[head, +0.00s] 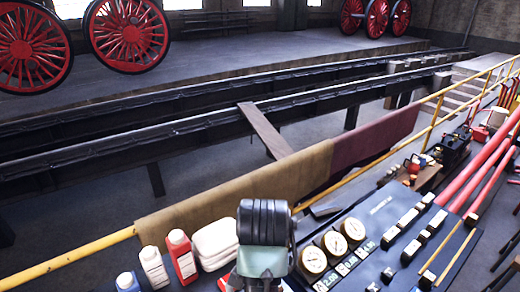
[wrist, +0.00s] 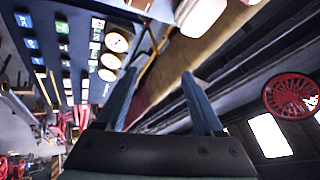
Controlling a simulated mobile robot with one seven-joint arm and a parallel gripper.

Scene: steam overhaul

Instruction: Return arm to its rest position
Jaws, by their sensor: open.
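My gripper (wrist: 160,76) shows in the wrist view with its two blue-grey fingers spread apart and nothing between them. Past the fingers the wrist view is tilted and takes in the gauge panel, a yellow rail and dark beams. In the head view a dark, rounded part of my arm (head: 264,222) with a grey-green section stands at the bottom centre, in front of the yellow rail. The fingers cannot be made out there. No object is held.
A black panel (head: 378,225) with dials and labels lies right of my arm. Red and white bottles (head: 181,254) and folded white cloths (head: 213,238) stand close on the left. A yellow rail (head: 68,261) carries brown cloth (head: 245,186). Long rails and red wheels (head: 128,32) lie beyond.

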